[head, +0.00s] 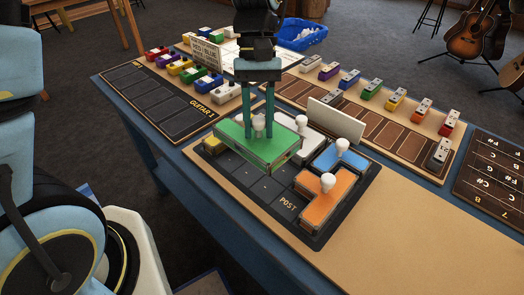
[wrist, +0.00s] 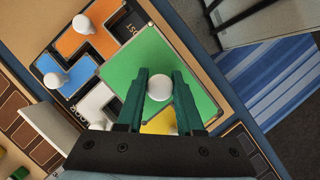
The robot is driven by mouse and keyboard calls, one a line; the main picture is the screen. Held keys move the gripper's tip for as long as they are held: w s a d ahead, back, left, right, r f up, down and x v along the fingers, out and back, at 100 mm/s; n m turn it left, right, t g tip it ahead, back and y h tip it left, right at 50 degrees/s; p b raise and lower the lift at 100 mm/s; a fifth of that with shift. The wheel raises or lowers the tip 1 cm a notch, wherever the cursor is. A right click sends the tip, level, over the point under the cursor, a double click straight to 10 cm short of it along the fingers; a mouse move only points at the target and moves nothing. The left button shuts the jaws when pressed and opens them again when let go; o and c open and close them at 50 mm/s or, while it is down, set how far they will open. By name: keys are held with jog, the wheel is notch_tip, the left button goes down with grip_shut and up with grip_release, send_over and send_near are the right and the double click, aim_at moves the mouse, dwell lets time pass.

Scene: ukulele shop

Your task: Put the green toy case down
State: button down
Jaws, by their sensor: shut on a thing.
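The green toy case (head: 230,133) is a flat block with a white ball knob (wrist: 159,88) on top. My gripper (head: 257,118) is shut on this knob from above. The case is roughly level and appears held a little above the dark POST board (head: 262,188), over its back left part. The green case also shows in the wrist view (wrist: 130,72), between and around my fingers (wrist: 160,85). It hides part of the board and most of a yellow case (head: 211,146). Any gap beneath it is hard to judge.
On the board sit an orange L-shaped case (head: 317,208), a blue case (head: 354,159) and a white case (head: 310,139), with knobs. A pale upright panel (head: 335,121) stands behind. Bare dark cells lie front left. Coloured blocks line the guitar racks behind; the tabletop at right (head: 400,235) is clear.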

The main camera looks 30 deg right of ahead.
notch_tip(320, 180, down, 8)
jog(key=shift+r+p, duration=0.1)
jog(key=shift+p, duration=0.35)
jog(key=c, duration=0.5)
grip_release()
jog(key=shift+c, duration=0.2)
jog(key=b+v, duration=0.2)
jog(key=v, duration=1)
jog(key=w+a+f+n+t+h, duration=0.2)
jog(key=w+a, duration=0.8)
jog(key=a, duration=0.3)
jog(key=w+a+f+n+t, duration=0.1)
jog(key=w+a+n+t, duration=0.1)
jog(key=a, duration=1.6)
jog(key=shift+w+a+n+t, duration=0.2)
jog(key=shift+w+n+t, duration=0.2)
jog(key=shift+t, duration=0.3)
